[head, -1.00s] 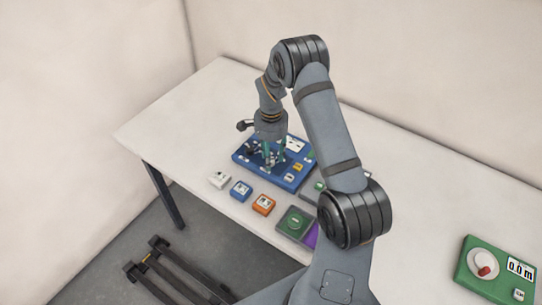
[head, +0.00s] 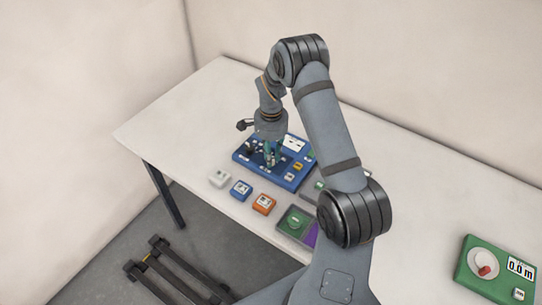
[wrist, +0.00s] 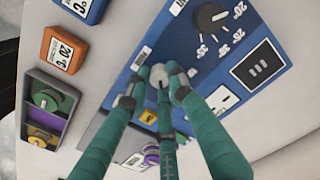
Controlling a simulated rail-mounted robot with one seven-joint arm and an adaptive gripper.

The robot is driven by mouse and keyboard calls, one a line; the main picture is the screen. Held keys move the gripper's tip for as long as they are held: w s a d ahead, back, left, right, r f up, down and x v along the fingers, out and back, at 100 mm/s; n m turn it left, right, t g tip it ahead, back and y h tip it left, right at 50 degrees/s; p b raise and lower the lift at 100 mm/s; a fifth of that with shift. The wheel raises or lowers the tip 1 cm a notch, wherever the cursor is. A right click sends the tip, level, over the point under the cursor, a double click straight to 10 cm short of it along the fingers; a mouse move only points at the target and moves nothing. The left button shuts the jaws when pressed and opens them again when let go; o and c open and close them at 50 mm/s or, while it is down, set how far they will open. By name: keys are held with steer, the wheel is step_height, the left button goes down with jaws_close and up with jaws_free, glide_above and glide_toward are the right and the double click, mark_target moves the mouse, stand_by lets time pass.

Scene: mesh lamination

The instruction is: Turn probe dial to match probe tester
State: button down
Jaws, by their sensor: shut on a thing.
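A blue panel (head: 293,183) lies on the table, partly covered by my gripper (head: 271,160). In the wrist view the panel (wrist: 215,75) has a black dial (wrist: 210,17) with degree marks around it. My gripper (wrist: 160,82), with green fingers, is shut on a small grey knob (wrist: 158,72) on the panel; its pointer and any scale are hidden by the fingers. The black dial stands apart from the fingers. An orange box (head: 263,205) left of the panel in the wrist view reads 20 °C (wrist: 65,52). A blue box (head: 240,191) also carries a °C label.
A white box (head: 219,179) and a grey tray (head: 283,222) with a green knob stand along the table's front edge. A green device (head: 468,267) with a red-handled dial and a "0.0 m" display lies at the right. The table behind the panel is clear.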

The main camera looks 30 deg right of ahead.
steer(key=shift+n, duration=0.3)
steer(key=n+b, duration=0.2)
steer(key=n, duration=0.1)
steer(key=shift+f+b, duration=0.1)
steer(key=shift+b, duration=0.25)
steer(key=n+b, duration=0.2)
steer(key=n, duration=0.3)
stand_by(0.3)
steer(key=c, duration=1.5)
jaws_free()
steer(key=shift+c, duration=0.2)
steer(key=shift+r, duration=0.2)
